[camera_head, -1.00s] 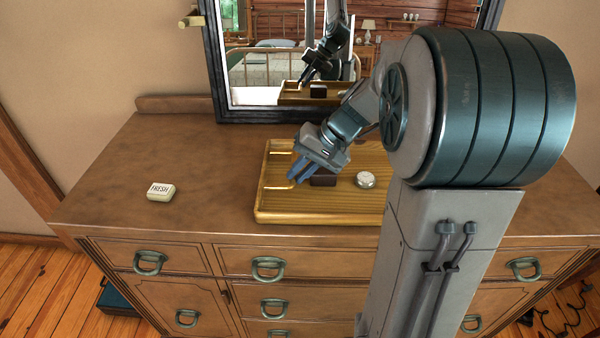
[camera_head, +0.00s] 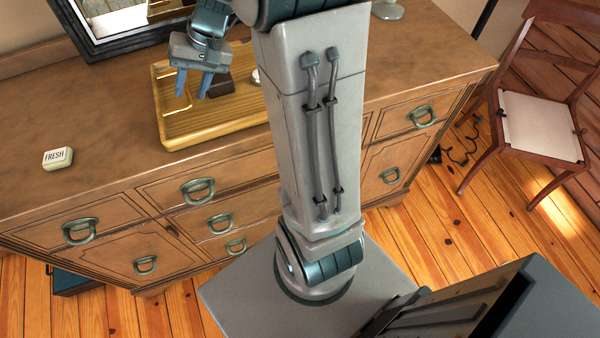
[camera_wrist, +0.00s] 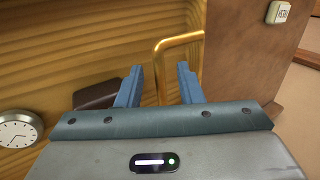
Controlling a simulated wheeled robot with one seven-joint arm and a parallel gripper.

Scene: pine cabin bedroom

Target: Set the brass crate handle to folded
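The wooden crate (camera_head: 205,124) is a shallow, tray-like box on the dresser. Its brass handle (camera_wrist: 180,41) is a bent bar at one end, seen in the wrist view against the crate's wood. I cannot tell its exact angle. My gripper (camera_head: 193,92) is over the crate's left part, fingers pointing down. In the wrist view my gripper (camera_wrist: 159,78) is open, its blue fingers apart. Whether either finger touches the brass is unclear.
A dark brown block (camera_head: 219,85) and a round white clock (camera_wrist: 19,129) are in the crate. A FRESH soap bar (camera_head: 58,158) lies on the dresser top (camera_head: 100,110), with clear wood around it. A mirror (camera_head: 125,45) stands behind. A chair (camera_head: 540,120) is at right.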

